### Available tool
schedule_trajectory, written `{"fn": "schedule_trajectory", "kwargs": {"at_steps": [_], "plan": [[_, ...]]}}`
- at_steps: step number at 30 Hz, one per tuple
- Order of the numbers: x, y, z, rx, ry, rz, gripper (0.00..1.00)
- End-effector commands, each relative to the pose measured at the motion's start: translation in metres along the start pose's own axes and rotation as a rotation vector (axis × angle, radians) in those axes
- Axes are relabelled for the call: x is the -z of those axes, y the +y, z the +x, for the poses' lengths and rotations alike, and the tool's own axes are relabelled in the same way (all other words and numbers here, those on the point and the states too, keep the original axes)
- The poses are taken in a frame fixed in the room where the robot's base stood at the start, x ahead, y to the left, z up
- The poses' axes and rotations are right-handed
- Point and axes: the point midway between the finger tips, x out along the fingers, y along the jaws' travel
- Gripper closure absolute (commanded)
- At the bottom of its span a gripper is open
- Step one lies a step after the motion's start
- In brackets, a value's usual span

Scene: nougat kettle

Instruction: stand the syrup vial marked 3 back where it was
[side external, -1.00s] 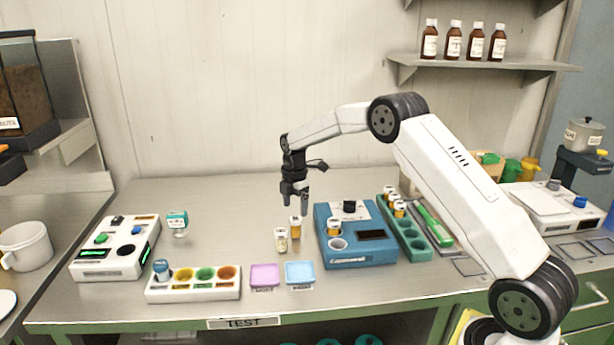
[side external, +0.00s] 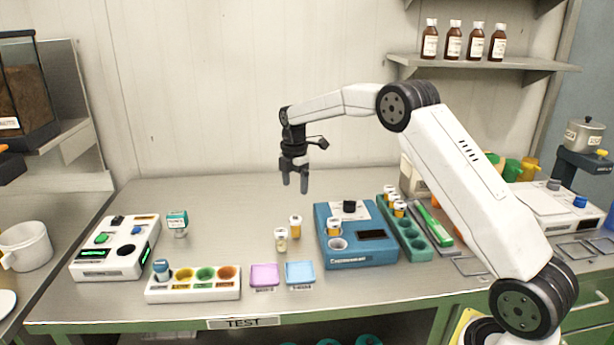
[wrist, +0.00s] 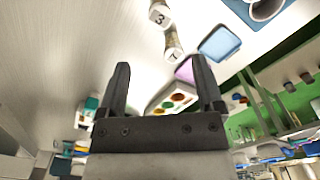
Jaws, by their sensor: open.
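The vial marked 3 (wrist: 159,14) is at the top of the wrist view, its lid number readable. By its place, it is the amber vial with a white cap (side external: 295,227) standing upright on the bench in the side view. Beside it, nearer the front, stands a paler vial (side external: 281,240), also in the wrist view (wrist: 172,45). My gripper (side external: 295,183) is open and empty, well above the vial marked 3 and apart from it. Its two fingers (wrist: 160,68) are spread in the wrist view.
A blue machine (side external: 358,252) holding a vial stands right of the pair, then a green rack (side external: 411,244) with several vials. In front lie a pink tray (side external: 264,276), a blue tray (side external: 300,273) and a white block of coloured cups (side external: 193,290). The bench behind is clear.

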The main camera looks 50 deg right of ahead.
Motion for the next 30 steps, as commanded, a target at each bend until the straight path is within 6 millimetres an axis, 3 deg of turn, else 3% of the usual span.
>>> {"fn": "schedule_trajectory", "kwargs": {"at_steps": [8,14,20,30], "plan": [[0.002,-0.002,0.0,-0.003,-0.001,0.014,0.14],[0.017,-0.013,-0.001,-0.017,-0.002,0.106,0.14],[0.042,-0.038,0.0,-0.047,0.001,0.292,0.14],[0.085,-0.104,0.007,-0.106,0.031,0.666,0.14]]}}
